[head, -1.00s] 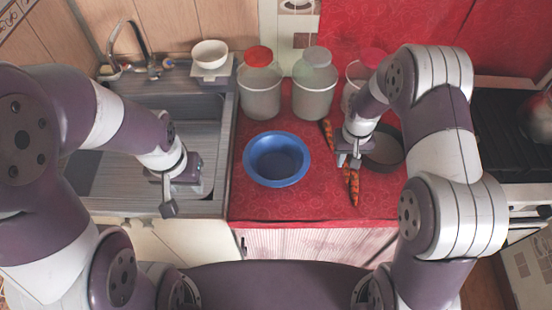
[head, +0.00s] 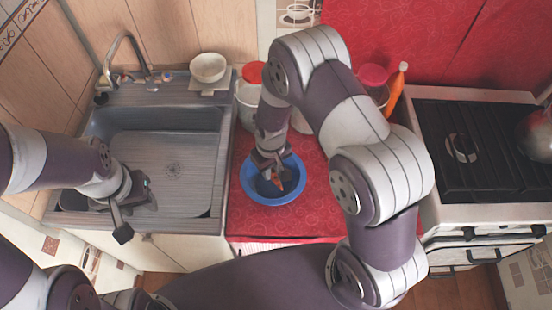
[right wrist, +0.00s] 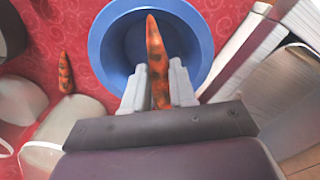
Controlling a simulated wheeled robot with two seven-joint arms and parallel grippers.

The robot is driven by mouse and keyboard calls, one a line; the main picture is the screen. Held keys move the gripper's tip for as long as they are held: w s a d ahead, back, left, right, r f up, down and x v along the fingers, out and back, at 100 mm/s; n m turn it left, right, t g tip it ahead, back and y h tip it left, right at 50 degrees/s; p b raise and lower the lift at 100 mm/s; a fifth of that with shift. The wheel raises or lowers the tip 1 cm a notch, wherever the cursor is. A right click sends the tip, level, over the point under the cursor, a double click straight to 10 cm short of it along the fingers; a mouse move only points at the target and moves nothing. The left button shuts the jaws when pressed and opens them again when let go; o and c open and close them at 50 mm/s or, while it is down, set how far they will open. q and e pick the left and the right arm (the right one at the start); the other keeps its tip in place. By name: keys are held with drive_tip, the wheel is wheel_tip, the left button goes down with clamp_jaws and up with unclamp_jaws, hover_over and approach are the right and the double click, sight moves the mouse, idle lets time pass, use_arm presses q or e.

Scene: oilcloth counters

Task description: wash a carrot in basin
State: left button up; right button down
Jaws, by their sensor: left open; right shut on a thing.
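The blue basin (head: 299,186) stands on the red counter in the middle of the head view. My right gripper (head: 270,167) is over the basin's back part, shut on a dark-spotted orange carrot (head: 280,180). In the right wrist view the carrot (right wrist: 155,55) points away from the fingers (right wrist: 158,88), inside the outline of the blue basin (right wrist: 105,50). I cannot tell whether it touches the basin's bottom or any water. My left gripper (head: 133,208) is open and empty above the sink's front edge.
A second carrot (right wrist: 65,74) lies on the red cloth beside the basin in the right wrist view. The sink (head: 190,145) is left of the counter, the stove (head: 480,140) right. Jars and an orange bottle (head: 397,88) stand at the back. My right arm hides much of the counter.

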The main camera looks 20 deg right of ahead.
drive_tip(key=shift+f, duration=0.2)
drive_tip(key=shift+s+d+f+b, duration=0.1)
drive_tip(key=shift+s+f+b, duration=0.05)
drive_tip(key=shift+b, duration=0.25)
wheel_tip(320, 180, down, 11)
drive_tip(key=b, duration=0.9)
drive_tip(key=shift+f, duration=0.1)
drive_tip(key=shift+s, duration=0.1)
idle(0.8)
idle(0.7)
drive_tip(key=shift+r, duration=0.4)
wheel_tip(320, 180, up, 12)
drive_tip(key=p, duration=1)
drive_tip(key=shift+f, duration=0.1)
